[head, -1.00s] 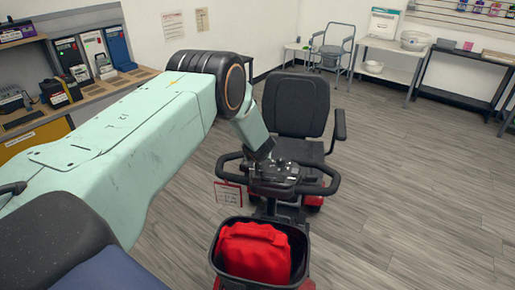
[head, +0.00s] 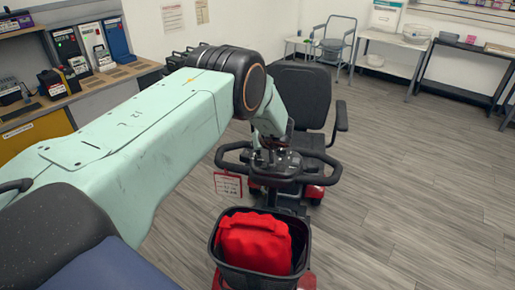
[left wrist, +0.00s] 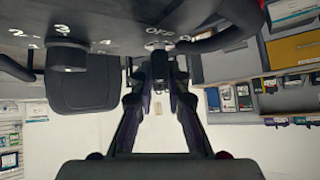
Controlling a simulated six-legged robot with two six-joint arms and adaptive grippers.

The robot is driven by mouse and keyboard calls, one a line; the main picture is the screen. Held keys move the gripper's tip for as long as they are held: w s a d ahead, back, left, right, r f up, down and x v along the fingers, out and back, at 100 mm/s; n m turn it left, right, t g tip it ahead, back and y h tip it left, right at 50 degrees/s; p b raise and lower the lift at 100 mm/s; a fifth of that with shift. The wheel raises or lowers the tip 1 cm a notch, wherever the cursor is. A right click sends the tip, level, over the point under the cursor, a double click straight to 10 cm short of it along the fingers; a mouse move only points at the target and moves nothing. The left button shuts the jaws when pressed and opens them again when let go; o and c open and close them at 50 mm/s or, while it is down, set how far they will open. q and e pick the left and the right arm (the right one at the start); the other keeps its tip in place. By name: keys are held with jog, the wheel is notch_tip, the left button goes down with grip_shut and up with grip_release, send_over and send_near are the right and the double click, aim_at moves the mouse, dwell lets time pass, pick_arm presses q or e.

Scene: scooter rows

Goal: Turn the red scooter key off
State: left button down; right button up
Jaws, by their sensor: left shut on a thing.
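The red scooter (head: 312,192) stands in the middle of the head view, with a dark handlebar loop and console (head: 290,160). My left arm reaches over from the left, and my left gripper (head: 272,145) is down at the console, small and partly hidden. In the left wrist view the picture is upside down. There my left gripper's two fingers (left wrist: 160,88) are shut on the dark key (left wrist: 159,68), just by the "OFF" lettering on the dark panel (left wrist: 110,28). The key's exact angle is hard to tell. My right gripper is not in view.
A round knob (left wrist: 66,54) with numbers around it sits on the same panel. A black front basket (head: 228,262) holds a red bag (head: 254,240). A red-bordered tag (head: 228,185) hangs by the handlebar. The floor (head: 420,200) to the right is clear.

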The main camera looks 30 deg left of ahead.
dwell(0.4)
pick_arm(q)
jog(key=c, duration=1.3)
grip_release()
jog(key=v, duration=1.2)
jog(key=shift+s+d, duration=0.1)
jog(key=shift+f, duration=0.1)
